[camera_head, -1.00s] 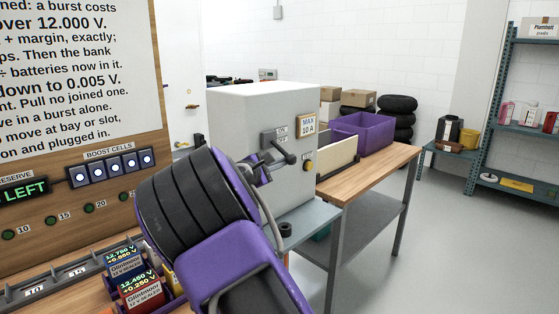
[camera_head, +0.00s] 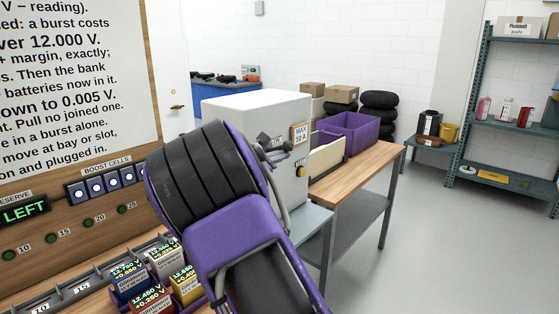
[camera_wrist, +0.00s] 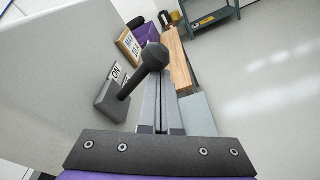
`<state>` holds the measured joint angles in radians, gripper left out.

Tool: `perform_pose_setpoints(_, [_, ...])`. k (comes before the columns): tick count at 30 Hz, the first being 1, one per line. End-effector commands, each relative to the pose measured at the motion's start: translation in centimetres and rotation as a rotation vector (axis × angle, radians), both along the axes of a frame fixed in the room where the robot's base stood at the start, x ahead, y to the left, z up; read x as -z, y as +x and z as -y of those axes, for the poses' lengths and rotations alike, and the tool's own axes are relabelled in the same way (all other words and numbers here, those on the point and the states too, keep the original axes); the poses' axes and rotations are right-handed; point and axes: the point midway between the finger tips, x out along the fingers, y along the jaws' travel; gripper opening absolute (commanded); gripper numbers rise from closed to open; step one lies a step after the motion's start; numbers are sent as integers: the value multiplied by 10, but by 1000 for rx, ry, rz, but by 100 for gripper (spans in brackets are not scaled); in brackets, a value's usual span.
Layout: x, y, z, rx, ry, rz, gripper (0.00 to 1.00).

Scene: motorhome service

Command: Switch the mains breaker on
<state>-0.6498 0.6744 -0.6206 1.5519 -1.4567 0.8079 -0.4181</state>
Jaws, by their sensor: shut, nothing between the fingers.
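The mains breaker is on the face of a pale grey box (camera_head: 250,105). In the wrist view its dark lever (camera_wrist: 136,82) juts out from a dark base (camera_wrist: 112,103) and ends in a round knob (camera_wrist: 153,56). An ON label (camera_wrist: 117,72) is beside the lever; a second label behind the lever is mostly hidden. I cannot tell which setting the lever is at. My gripper (camera_head: 283,153) is shut and empty close to the box face. In the wrist view its grey fingers (camera_wrist: 161,100) are beside the lever, their tips partly behind the knob. Contact cannot be told.
A wooden bench (camera_head: 355,167) with a purple crate (camera_head: 345,132) stands to the right. Batteries (camera_head: 127,279) lie at lower left. The floor at right is clear.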

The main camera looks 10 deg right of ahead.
Motion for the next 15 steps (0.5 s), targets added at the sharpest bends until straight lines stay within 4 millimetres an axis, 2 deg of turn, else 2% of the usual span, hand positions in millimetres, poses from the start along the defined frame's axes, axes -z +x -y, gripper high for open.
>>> perform_pose_setpoints(15, [-10,1,-2,-1,0,1,0])
